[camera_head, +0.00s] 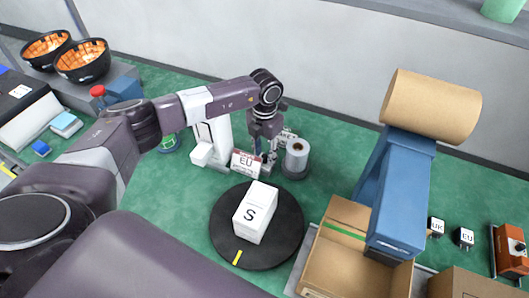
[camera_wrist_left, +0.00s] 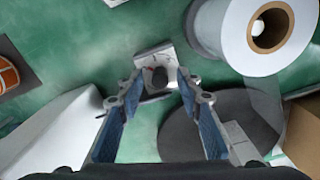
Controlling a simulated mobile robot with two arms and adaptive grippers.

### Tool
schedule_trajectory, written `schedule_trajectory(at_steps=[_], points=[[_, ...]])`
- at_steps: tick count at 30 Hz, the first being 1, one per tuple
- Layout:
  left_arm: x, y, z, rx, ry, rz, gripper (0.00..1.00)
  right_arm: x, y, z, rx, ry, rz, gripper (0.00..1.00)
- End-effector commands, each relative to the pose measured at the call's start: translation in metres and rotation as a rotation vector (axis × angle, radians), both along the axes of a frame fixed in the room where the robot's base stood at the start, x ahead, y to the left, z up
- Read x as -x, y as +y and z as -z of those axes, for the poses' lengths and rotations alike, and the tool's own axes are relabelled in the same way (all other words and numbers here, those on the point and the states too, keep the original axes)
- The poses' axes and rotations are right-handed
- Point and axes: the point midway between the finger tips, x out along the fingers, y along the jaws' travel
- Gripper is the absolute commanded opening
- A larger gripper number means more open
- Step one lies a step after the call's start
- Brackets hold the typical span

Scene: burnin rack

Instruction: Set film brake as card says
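A small plate with a dark knob (camera_wrist_left: 160,77), perhaps the film brake, lies beyond my fingertips in the left wrist view. A sign reading about "BRAKE" (camera_head: 288,134) is partly hidden behind my left gripper (camera_head: 265,150). The gripper points down beside the film roll (camera_head: 298,157), its fingers spread with nothing clearly between them. The wrist view shows the roll (camera_wrist_left: 262,30) at upper right. A white card reading "EU" (camera_head: 246,164) stands left of the roll. Contact with the knob and its setting cannot be told. My right gripper is not in view.
A white box marked "S" (camera_head: 254,213) sits on a black turntable (camera_head: 226,250). A white post (camera_head: 213,135) stands left of my gripper. An open cardboard box (camera_head: 340,262) and a blue stand (camera_head: 407,190) with a brown roll (camera_head: 430,105) are at right. Black bowls (camera_head: 83,65) stand far left.

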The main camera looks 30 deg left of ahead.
Motion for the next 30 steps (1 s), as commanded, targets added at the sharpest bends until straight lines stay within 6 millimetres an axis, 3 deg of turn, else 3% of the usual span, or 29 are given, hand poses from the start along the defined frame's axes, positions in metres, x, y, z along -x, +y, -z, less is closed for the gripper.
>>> schedule_trajectory(at_steps=[2,11,22,30], points=[[0.0,0.0,0.0,0.0,0.0,0.0,0.33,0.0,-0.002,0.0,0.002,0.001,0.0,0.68],[0.0,0.0,0.0,0.0,0.0,0.0,0.0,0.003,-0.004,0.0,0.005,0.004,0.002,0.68],[-0.001,0.0,0.002,0.0,-0.002,0.115,0.0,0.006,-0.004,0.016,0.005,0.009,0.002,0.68],[0.0,0.0,-0.001,0.0,-0.002,0.136,0.0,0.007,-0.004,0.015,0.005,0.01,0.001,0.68]])
